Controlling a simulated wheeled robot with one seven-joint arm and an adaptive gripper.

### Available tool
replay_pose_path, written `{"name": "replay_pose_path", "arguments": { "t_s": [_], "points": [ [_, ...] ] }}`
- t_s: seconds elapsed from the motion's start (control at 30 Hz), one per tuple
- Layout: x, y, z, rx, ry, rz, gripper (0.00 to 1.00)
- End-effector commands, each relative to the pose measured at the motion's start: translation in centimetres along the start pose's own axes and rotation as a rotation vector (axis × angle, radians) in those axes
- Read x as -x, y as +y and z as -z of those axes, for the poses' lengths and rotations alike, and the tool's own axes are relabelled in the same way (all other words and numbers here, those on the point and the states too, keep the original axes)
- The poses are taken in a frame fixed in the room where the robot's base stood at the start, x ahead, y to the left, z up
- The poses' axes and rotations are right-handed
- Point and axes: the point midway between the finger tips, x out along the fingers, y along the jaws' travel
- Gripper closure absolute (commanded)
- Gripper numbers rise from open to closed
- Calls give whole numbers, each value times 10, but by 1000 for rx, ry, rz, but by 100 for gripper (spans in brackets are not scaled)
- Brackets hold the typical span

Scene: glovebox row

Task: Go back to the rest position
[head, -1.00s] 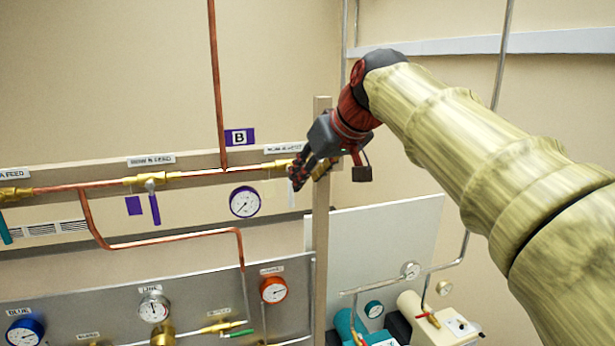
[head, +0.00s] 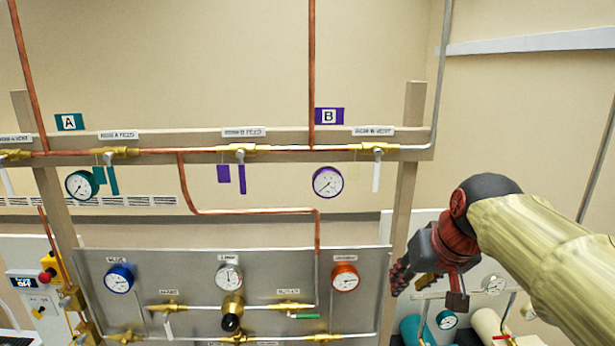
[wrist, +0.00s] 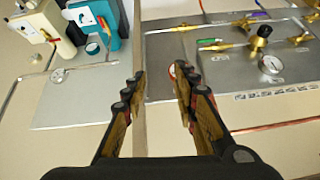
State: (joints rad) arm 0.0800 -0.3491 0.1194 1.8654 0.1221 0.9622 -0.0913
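My gripper (head: 410,275) hangs at the right in the head view, in front of the wooden post and to the right of the grey gauge panel. In the wrist view my gripper (wrist: 160,85) has its two fingers apart with nothing between them, so it is open and empty. It touches no valve or pipe that I can see. My arm comes in from the right edge of the head view, sleeved in yellowish cover.
A wooden rail (head: 290,140) carries copper pipe and several valves with hanging handles. Below it, the grey panel (head: 180,268) holds blue, white and orange gauges. A wooden post (head: 408,170) stands near my gripper. Teal and cream pumps sit at lower right.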

Motion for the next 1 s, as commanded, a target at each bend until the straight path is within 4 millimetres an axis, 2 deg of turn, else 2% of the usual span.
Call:
{"name": "replay_pose_path", "arguments": {
  "t_s": [0.03,0.2,0.4,0.6,0.73,1.0],
  "points": [
    [-26,3,-41,-6,-21,-9,71],
    [-77,10,-144,-16,-70,-40,71],
    [-132,17,-248,-5,-105,-63,71],
    [-178,21,-330,25,-113,-71,71],
    [-196,21,-356,36,-91,-66,71],
    [-206,19,-363,45,-59,-60,71]
  ]
}}
